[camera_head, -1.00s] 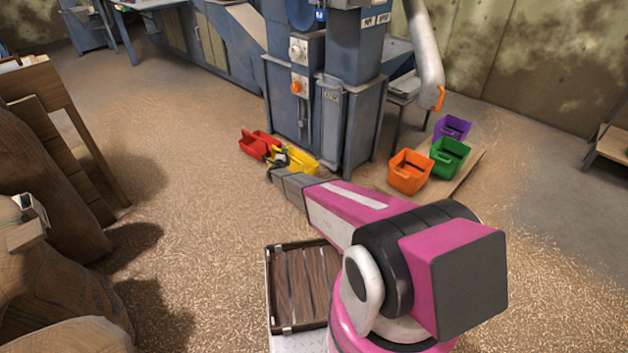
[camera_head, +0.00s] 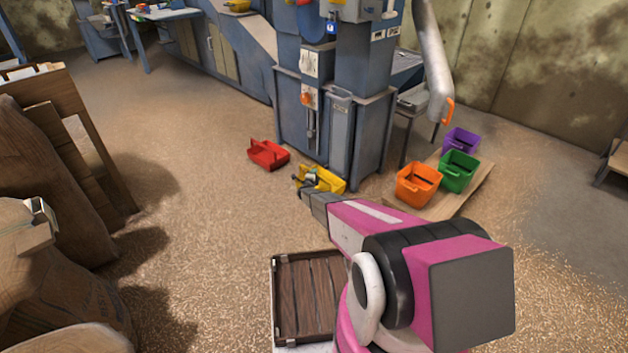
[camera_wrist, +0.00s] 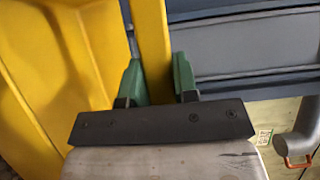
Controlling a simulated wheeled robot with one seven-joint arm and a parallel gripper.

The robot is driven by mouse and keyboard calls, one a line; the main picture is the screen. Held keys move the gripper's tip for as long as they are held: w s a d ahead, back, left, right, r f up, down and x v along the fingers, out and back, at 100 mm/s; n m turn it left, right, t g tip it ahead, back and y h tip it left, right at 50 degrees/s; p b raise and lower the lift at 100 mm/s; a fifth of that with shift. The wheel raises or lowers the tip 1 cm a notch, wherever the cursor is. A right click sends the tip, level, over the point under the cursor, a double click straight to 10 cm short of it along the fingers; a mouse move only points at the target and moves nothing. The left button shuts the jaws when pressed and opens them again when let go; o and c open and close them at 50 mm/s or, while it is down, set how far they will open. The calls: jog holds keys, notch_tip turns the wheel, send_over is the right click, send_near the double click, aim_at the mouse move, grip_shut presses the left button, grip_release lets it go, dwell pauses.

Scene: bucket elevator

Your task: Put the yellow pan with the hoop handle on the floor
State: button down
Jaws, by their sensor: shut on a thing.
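The yellow pan (camera_head: 328,181) is in front of the blue elevator machine in the head view, to the right of a red pan (camera_head: 268,155). My gripper (camera_head: 302,184) reaches it from its near left side. In the wrist view the pan (camera_wrist: 35,85) fills the left, and my gripper (camera_wrist: 157,75) is shut with its green fingers on either side of a yellow upright part of it. A thin grey rod, perhaps the hoop handle, shows beside the left finger. I cannot tell whether the pan touches the floor.
The blue machine (camera_head: 365,130) stands right behind the pan. Orange (camera_head: 417,186), green (camera_head: 457,172) and purple (camera_head: 461,142) bins stand on a board at the right. Sacks and a wooden frame are at the left.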

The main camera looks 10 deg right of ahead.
jog(key=shift+f, duration=1.8)
jog(key=c, duration=0.9)
grip_release()
jog(key=shift+f, duration=0.15)
